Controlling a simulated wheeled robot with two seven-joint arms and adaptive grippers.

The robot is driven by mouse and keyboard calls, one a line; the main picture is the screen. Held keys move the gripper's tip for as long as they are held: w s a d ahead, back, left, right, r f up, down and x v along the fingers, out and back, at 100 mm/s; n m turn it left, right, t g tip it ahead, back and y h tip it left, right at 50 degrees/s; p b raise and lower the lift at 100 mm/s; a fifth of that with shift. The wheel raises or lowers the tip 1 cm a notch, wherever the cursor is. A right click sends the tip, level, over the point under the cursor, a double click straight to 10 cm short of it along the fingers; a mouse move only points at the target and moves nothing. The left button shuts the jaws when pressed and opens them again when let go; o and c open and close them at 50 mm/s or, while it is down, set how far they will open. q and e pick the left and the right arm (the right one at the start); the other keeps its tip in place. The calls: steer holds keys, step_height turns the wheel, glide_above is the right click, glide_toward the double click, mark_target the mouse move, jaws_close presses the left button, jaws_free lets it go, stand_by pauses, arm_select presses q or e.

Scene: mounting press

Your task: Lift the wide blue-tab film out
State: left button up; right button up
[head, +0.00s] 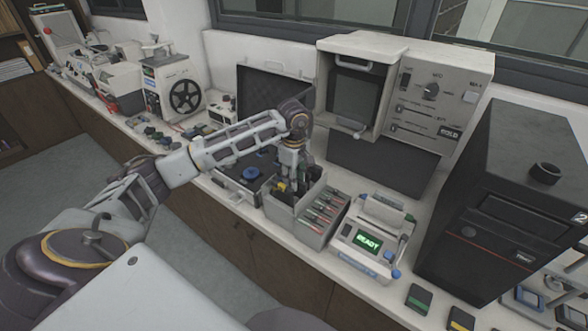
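My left gripper (287,183) points down into the left part of a grey compartment box (312,238) on the counter. Its fingertips are small and partly hidden by the box, and I cannot tell whether they are open or shut. A small yellow patch shows beside the fingertips. The right part of the box holds several slides or films with red and green edges (325,208). I cannot make out a wide blue-tab film; the box's left compartment is mostly hidden by the gripper and the wall. My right gripper is not in view.
A small press with a green READY display (368,242) stands right of the box. An open black case with a blue round part (251,173) lies to its left. A grey cabinet (440,90) and a black tower (520,200) stand behind and right. Small dark cards (419,298) lie in front.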

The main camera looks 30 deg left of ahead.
arm_select(q)
steer(key=shift+f, duration=1.75)
jaws_close()
